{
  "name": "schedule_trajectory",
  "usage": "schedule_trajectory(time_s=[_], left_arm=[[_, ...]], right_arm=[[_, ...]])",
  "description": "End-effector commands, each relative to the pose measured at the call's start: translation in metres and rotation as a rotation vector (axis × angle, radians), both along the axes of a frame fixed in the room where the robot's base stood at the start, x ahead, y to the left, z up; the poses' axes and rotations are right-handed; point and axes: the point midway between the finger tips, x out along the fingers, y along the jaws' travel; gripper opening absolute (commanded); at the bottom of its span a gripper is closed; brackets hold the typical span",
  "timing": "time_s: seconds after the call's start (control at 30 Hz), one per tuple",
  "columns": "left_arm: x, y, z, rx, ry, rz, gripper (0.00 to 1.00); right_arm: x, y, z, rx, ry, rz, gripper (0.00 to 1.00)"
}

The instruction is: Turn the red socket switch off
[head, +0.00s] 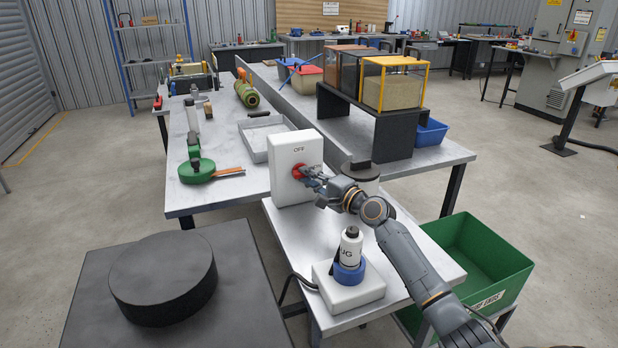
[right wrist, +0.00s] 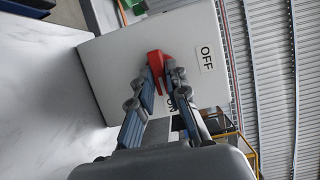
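A white switch box (head: 288,195) stands upright on the near metal table, with OFF printed above its red switch (head: 298,170). An ON label sits to the right of the switch, partly hidden by my right gripper (head: 311,176). In the right wrist view the red switch (right wrist: 155,62) lies between the two fingertips of the right gripper (right wrist: 161,74), which appear closed on it. There the OFF label (right wrist: 207,57) is clear of the fingers, and the ON label is mostly covered. Which label the switch points to is hard to tell. My left gripper is not in view.
A white base with a blue and white plug (head: 350,250) stands in front of the box, near my right forearm. A green bin (head: 480,250) is at the right. A grey tray (head: 262,128) lies behind the box. A dark round block (head: 163,275) is at the front left.

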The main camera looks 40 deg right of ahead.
Motion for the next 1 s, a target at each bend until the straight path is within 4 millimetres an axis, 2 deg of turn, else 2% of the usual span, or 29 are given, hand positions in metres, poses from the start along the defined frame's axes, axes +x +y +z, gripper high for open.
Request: schedule_trajectory(time_s=[0.27, 0.47, 0.67, 1.0], left_arm=[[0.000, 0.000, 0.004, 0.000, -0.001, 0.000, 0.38], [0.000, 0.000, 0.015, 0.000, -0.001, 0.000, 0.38], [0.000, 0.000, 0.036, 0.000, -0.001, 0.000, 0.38], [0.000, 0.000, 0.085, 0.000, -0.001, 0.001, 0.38]], right_arm=[[0.000, 0.000, 0.001, -0.021, 0.006, 0.000, 0.00], [0.000, 0.000, 0.004, -0.105, 0.027, 0.000, 0.00], [0.000, 0.000, 0.008, -0.256, 0.064, 0.001, 0.00], [0.000, 0.002, 0.012, -0.569, 0.140, 0.002, 0.00]])
